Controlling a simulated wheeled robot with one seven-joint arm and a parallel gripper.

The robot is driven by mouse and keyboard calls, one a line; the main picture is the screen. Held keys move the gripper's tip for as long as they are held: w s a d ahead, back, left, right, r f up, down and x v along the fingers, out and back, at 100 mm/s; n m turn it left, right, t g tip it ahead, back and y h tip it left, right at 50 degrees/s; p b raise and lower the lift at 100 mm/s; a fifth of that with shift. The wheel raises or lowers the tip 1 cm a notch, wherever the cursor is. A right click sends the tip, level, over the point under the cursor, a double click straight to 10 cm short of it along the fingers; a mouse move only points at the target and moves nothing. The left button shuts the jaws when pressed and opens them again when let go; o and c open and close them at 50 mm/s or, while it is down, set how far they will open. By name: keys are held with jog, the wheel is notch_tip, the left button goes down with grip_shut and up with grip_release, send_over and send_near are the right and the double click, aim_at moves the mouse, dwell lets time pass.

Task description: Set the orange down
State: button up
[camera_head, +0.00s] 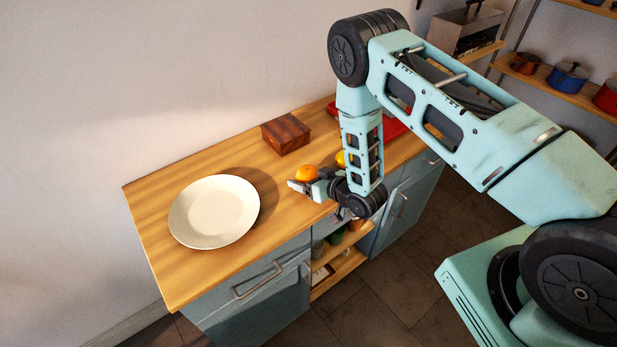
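The orange (306,173) is a small round fruit at the end of my gripper (304,184), near the front edge of the wooden counter (165,263). The gripper's fingers lie around it from the near side, and it looks held between them. Whether the orange touches the counter I cannot tell. The far finger is mostly hidden behind the orange.
A large white plate (212,212) lies on the counter's left part. A brown wooden box (286,133) sits at the back. A yellow fruit (340,159) and a red item (393,128) are partly hidden behind my arm. Bare counter lies between plate and box.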

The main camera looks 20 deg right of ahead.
jog(key=c, duration=0.7)
jog(key=shift+c, duration=0.7)
jog(key=shift+r, duration=0.15)
